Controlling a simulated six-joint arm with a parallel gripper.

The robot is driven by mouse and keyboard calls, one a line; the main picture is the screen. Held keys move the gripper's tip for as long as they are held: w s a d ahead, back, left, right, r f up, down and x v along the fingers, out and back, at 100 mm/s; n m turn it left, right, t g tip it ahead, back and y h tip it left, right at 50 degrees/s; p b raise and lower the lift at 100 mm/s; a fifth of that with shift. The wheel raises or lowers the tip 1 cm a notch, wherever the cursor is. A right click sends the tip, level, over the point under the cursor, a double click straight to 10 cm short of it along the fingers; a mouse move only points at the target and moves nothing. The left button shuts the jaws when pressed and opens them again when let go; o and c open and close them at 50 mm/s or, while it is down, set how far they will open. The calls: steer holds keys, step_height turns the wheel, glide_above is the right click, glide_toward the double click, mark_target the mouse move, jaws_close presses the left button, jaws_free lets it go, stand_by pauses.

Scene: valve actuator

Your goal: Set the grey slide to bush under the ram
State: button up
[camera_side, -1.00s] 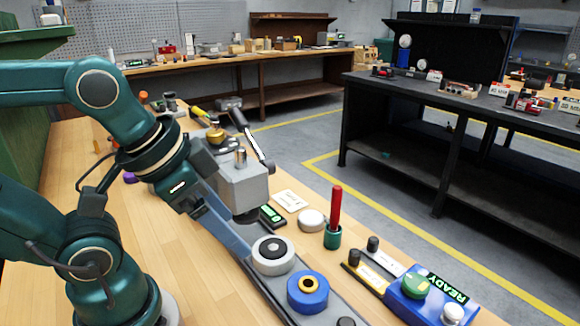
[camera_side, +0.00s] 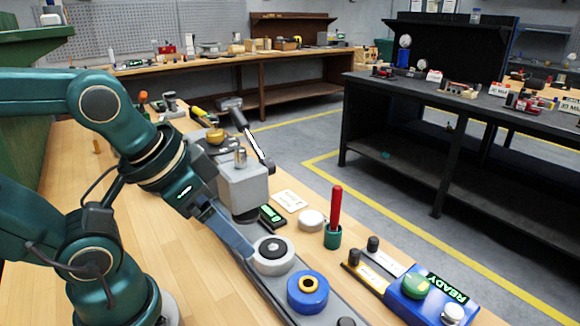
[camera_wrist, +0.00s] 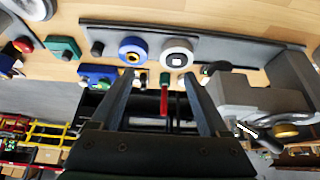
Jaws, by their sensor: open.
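The long grey slide (camera_side: 327,311) runs along the bench, with a black knob (camera_side: 346,322) at its near end. On it sit a pale grey ring with a dark centre (camera_side: 272,256) and a blue ring with a brass bush (camera_side: 308,291). The grey press body (camera_side: 243,188) stands at the slide's far end; both rings lie outside it. The slide also shows in the wrist view (camera_wrist: 225,52). My gripper (camera_side: 246,250) is open and empty, beside the pale ring in the side view; any contact is unclear. Its two fingers show apart in the wrist view (camera_wrist: 157,80).
A red-handled tool stands in a green cup (camera_side: 332,237). A blue control box reading READY (camera_side: 420,298) and two labelled plates with black knobs (camera_side: 382,260) lie right of the slide. A white disc (camera_side: 311,219) and card (camera_side: 290,200) lie near the press.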

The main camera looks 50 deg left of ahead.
steer(key=shift+c, duration=1.2)
steer(key=w+d+r+n, duration=0.2)
steer(key=w+r, duration=0.1)
steer(key=w, duration=0.1)
steer(key=m+g, duration=0.2)
steer(key=g, duration=0.4)
glide_above(347, 323)
step_height(347, 323, down, 10)
steer(key=shift+w+a+f, duration=0.1)
steer(key=shift+f, duration=2.7)
